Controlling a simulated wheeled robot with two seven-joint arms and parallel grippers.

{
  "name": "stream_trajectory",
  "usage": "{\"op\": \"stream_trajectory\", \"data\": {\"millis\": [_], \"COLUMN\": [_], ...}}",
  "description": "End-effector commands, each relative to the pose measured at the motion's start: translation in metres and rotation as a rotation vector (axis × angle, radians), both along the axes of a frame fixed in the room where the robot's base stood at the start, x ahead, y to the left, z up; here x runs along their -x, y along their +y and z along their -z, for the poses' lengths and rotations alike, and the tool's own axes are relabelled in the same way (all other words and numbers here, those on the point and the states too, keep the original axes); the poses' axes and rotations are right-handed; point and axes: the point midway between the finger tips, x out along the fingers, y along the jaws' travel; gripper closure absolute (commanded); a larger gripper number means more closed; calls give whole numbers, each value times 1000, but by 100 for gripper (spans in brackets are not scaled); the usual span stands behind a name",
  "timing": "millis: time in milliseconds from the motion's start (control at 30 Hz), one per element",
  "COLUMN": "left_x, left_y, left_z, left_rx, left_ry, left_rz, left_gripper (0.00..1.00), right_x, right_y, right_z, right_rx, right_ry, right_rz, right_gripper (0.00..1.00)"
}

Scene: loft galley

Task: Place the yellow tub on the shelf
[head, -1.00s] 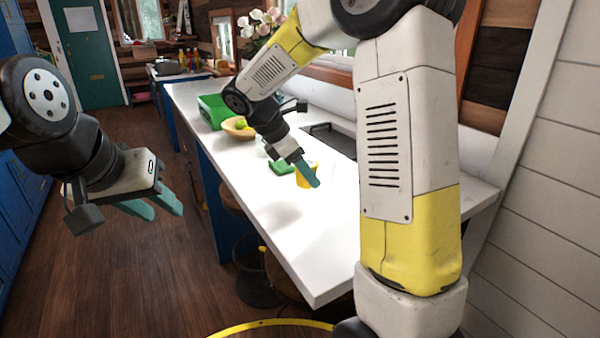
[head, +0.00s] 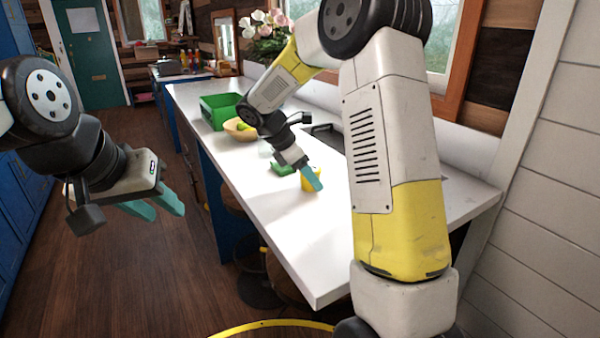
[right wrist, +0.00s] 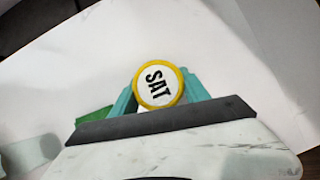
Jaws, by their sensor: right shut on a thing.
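The yellow tub (head: 306,182) is at the white counter in the head view, partly hidden by my right gripper (head: 313,178). I cannot tell whether the tub touches the counter. My left gripper (head: 160,207) is open and empty over the floor at the left. No shelf can be made out clearly.
The white counter (head: 270,220) has clear room in front of the tub. A dark stool (head: 258,285) is beside the counter.

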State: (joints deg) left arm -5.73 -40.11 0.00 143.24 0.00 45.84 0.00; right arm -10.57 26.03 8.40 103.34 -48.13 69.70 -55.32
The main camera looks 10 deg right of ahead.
Motion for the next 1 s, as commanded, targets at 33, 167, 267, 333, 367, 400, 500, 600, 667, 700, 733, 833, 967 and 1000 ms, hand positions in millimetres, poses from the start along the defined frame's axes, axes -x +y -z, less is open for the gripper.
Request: {"op": "stream_trajectory", "data": {"millis": [33,167,267,333,367,400,500,600,667,700,733,833,967,1000], "left_x": [0,0,0,0,0,0,0,0,0,0,0,0,0,0], "left_y": [0,0,0,0,0,0,0,0,0,0,0,0,0,0], "left_z": [0,0,0,0,0,0,0,0,0,0,0,0,0,0], "left_rx": [0,0,0,0,0,0,0,0,0,0,0,0,0,0], "left_ry": [0,0,0,0,0,0,0,0,0,0,0,0,0,0], "left_rz": [0,0,0,0,0,0,0,0,0,0,0,0,0,0], "left_gripper": [64,64,64,64,64,64,64,64,64,64,64,64,64,64], "right_x": [0,0,0,0,0,0,0,0,1,2,2,4,6,7], "right_y": [0,0,0,0,0,0,0,5,11,15,18,30,45,49], "right_z": [2,1,1,1,1,1,-1,-9,-17,-24,-30,-49,-72,-78], "right_rx": [1,0,0,0,0,0,0,0,0,0,-2,-1,-1,-1], "right_ry": [1,1,1,1,1,1,0,-2,-3,-3,-3,-5,-1,-3], "right_rz": [0,0,-1,-1,-1,-1,0,-1,-3,-3,-4,-2,-3,-3], "right_gripper": [93,25,25,25,25,25,25,25,25,25,25,25,25,25]}}
